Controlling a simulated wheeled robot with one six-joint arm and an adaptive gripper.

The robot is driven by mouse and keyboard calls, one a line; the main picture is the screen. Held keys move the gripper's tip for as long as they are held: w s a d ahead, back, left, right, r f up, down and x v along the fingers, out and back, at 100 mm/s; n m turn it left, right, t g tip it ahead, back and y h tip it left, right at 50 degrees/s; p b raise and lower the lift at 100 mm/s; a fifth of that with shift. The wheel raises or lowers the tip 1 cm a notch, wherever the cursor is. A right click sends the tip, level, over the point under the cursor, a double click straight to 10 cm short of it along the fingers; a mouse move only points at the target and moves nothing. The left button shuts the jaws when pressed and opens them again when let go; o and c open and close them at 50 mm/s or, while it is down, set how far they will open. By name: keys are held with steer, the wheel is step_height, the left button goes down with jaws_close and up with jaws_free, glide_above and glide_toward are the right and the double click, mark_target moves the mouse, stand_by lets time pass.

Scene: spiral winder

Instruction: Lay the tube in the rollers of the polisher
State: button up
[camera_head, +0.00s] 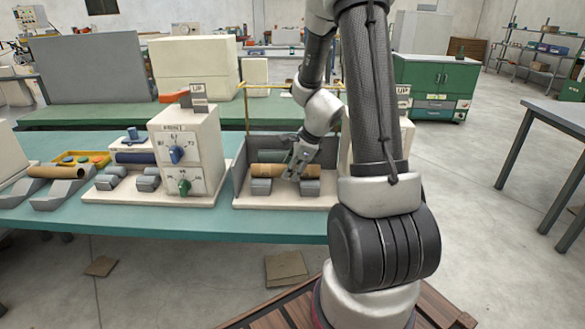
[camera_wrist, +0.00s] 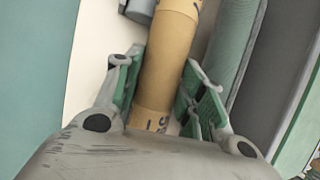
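The tan cardboard tube (camera_head: 268,170) lies crosswise at the polisher (camera_head: 240,190), low over its grey rollers (camera_head: 262,187). Whether it rests on them or hangs just above I cannot tell. My gripper (camera_head: 297,168) reaches down onto the tube, right of its middle. My fingers hide part of the tube in the head view.
A cream control box (camera_head: 185,150) with knobs stands left of the polisher. Further left, another tan tube (camera_head: 55,172) lies on grey supports near a yellow tray (camera_head: 82,158). Grey walls stand behind the polisher. The teal bench (camera_head: 260,226) has a bare front strip.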

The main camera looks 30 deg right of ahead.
steer(key=o, duration=0.5)
steer(key=shift+c, duration=0.2)
steer(key=w+a+r+v, duration=0.1)
steer(key=w+v, duration=0.1)
steer(key=v, duration=1.6)
steer(key=shift+w+r, duration=0.3)
steer(key=shift+r, duration=0.05)
